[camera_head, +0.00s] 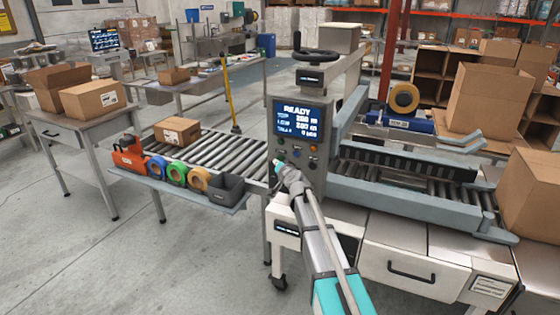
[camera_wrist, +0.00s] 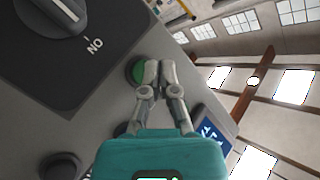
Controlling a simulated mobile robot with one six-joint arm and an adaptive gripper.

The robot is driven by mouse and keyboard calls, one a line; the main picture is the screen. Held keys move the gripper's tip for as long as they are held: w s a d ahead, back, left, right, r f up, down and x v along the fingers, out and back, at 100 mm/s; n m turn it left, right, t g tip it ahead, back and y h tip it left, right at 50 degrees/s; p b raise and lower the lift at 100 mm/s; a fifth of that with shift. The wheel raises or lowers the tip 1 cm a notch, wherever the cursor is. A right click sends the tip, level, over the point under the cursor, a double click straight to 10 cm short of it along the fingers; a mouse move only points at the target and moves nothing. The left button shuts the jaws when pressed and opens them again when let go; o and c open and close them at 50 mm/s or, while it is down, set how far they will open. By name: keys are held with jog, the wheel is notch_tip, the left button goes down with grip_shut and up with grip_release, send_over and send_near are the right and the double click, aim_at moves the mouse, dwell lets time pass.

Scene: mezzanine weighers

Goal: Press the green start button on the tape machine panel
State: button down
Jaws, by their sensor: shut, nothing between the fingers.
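The tape machine panel (camera_head: 316,180) is a grey upright box in the middle of the head view. Its lit blue screen (camera_head: 297,118) reads READY, with small buttons below. In the wrist view the green button (camera_wrist: 135,70) sits on the grey panel face, partly covered by my fingers. My gripper (camera_wrist: 160,64) is shut and empty, its fingertips just beside and over the button's right edge. I cannot tell whether they touch it. In the head view my gripper (camera_head: 277,164) is at the panel's lower left and hides part of that area.
A black rotary knob (camera_wrist: 52,12) marked ON is on the panel in the wrist view. A shelf (camera_head: 212,204) with tape rolls and an orange dispenser (camera_head: 129,155) lies left, beside the roller conveyor (camera_head: 215,150). An open carton (camera_head: 490,98) stands at the right.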

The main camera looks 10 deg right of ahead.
jog(key=shift+w+d, duration=0.45)
jog(key=shift+w, duration=0.3)
dwell(1.5)
jog(key=shift+s, duration=0.1)
dwell(0.3)
jog(key=shift+s+a, duration=0.45)
jog(key=shift+s, duration=0.2)
jog(key=shift+s, duration=0.1)
jog(key=shift+s+a, duration=0.4)
jog(key=shift+s, duration=0.3)
jog(key=shift+s+a, duration=0.45)
jog(key=shift+s, duration=0.2)
jog(key=shift+s+a, duration=0.4)
jog(key=shift+s, duration=0.3)
